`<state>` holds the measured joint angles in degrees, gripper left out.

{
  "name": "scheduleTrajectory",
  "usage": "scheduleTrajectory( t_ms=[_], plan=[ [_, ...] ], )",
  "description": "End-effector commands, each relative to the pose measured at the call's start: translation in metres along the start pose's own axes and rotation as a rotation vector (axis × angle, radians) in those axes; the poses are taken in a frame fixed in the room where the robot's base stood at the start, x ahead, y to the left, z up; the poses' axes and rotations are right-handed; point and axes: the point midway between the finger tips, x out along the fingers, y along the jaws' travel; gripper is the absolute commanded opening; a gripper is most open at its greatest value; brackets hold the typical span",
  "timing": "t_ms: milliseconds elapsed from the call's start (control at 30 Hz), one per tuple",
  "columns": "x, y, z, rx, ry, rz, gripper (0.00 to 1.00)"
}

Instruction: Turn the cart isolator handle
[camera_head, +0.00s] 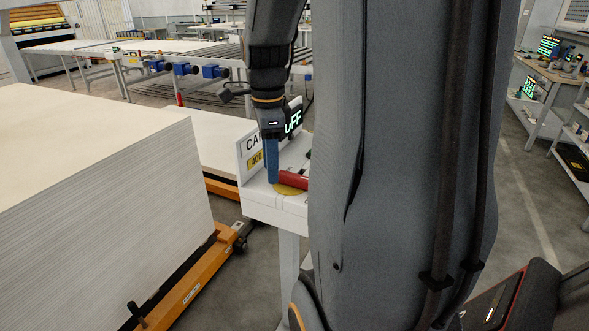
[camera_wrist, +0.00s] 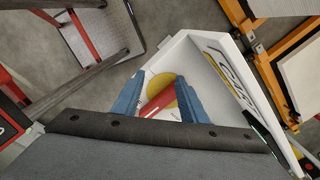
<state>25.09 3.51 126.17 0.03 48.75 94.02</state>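The red isolator handle (camera_head: 293,179) lies over a yellow round plate (camera_head: 290,190) on the white isolator stand (camera_head: 272,207). An upright panel behind it carries partly hidden lettering, a yellow label and a lit display ending in "FF" (camera_head: 293,121). My gripper (camera_head: 271,181) points down at the handle's left end. In the wrist view the blue fingers of my gripper (camera_wrist: 159,77) are apart, with the red handle (camera_wrist: 158,103) slanting between them. I cannot tell whether either finger touches it. My arm hides the stand's right side in the head view.
A tall stack of white boards (camera_head: 100,190) stands on an orange cart (camera_head: 185,285) to the left. Another low board stack (camera_head: 212,140) is behind the stand. A red-framed cart (camera_wrist: 92,60) shows at the wrist view's upper left. Open floor lies right of my arm.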

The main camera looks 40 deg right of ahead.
Motion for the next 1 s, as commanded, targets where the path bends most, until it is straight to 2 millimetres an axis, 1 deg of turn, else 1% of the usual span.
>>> scheduleTrajectory(
  t_ms=[33,100,200,300,400,467,533,800,900,1000],
  plan=[
    [-0.009,-0.006,-0.014,0.135,0.001,0.003,0.39],
    [-0.018,-0.012,-0.029,0.303,0.004,0.01,0.39],
    [-0.029,-0.017,-0.046,0.489,0.007,0.018,0.39],
    [-0.035,-0.019,-0.056,0.607,0.01,0.022,0.39],
    [-0.036,-0.02,-0.06,0.661,0.012,0.026,0.39],
    [-0.033,-0.02,-0.061,0.673,0.012,0.028,0.39],
    [-0.025,-0.019,-0.061,0.675,0.013,0.03,0.39],
    [0.016,-0.017,-0.06,0.671,0.013,0.031,0.39],
    [0.028,-0.017,-0.06,0.671,0.013,0.03,0.39],
    [0.035,-0.018,-0.06,0.671,0.012,0.027,0.39]
  ],
)
